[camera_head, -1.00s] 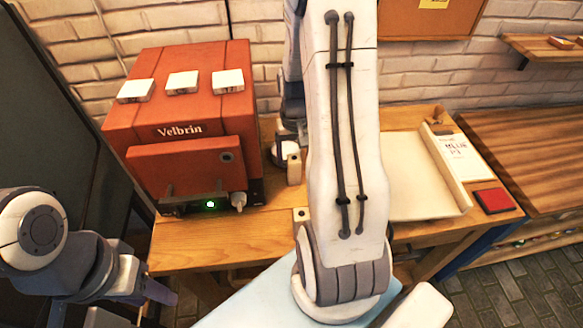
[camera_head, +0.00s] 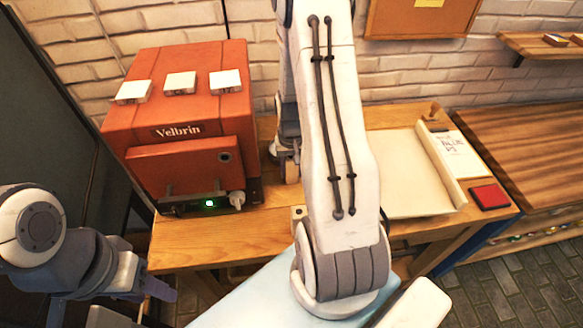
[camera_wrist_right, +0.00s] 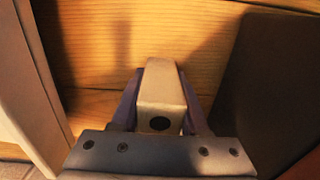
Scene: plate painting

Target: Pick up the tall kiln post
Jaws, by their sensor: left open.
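The tall kiln post (camera_head: 291,172) is a pale block with a dark round hole in its end, beside the red kiln in the head view. In the right wrist view the post (camera_wrist_right: 161,100) sits between the two fingers of my right gripper (camera_wrist_right: 160,103), which lie against its sides. In the head view my right gripper (camera_head: 287,152) is low at the post, partly hidden by my arm. Whether the post touches the table is unclear. My left gripper (camera_head: 160,297) is open and empty, low at the left, away from the post.
The red kiln (camera_head: 185,120) stands left of the post on the wooden table (camera_head: 215,243). A smaller pale block (camera_head: 298,212) stands near the front edge, partly behind my arm. A pale tray (camera_head: 405,180) and a red pad (camera_head: 489,197) lie to the right.

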